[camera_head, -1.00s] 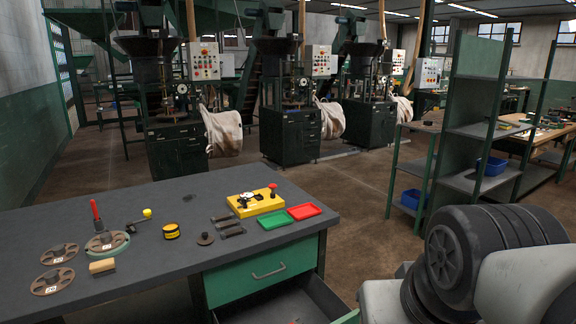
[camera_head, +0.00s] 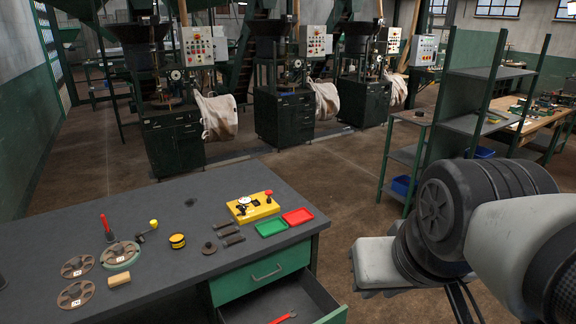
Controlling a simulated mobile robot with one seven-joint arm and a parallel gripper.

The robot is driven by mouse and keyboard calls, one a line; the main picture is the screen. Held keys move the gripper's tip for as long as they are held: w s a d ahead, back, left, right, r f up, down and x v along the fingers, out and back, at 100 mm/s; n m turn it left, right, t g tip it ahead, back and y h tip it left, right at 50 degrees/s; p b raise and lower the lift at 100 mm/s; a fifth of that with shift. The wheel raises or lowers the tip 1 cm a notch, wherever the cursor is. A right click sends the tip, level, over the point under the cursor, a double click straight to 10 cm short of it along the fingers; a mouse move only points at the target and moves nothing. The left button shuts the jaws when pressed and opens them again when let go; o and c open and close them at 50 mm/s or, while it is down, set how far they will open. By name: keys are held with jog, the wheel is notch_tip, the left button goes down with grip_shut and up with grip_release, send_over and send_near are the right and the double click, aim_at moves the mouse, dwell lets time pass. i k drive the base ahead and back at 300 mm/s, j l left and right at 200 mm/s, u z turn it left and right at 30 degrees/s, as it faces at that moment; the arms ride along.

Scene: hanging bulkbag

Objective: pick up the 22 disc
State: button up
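Three brown slotted discs with small white labels lie at the left of the dark bench (camera_head: 190,215). One disc (camera_head: 77,267) is at the left, one disc (camera_head: 75,294) is nearer the front, and one disc (camera_head: 120,256) lies on a pale green ring to the right of the others. The label numbers are too small to read for sure, so I cannot tell which is the 22 disc. My arm is folded at the lower right, apart from the bench and discs. I cannot make out my gripper's fingers.
A red-handled tool (camera_head: 106,227), a wooden block (camera_head: 119,280), a yellow-black tape roll (camera_head: 177,241), a yellow fixture (camera_head: 252,207), a green tray (camera_head: 271,227) and a red tray (camera_head: 298,217) are on the bench. An open drawer (camera_head: 300,297) juts out in front. Floor right of the bench is clear.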

aim_at(120, 253)
jog(key=u, duration=1.5)
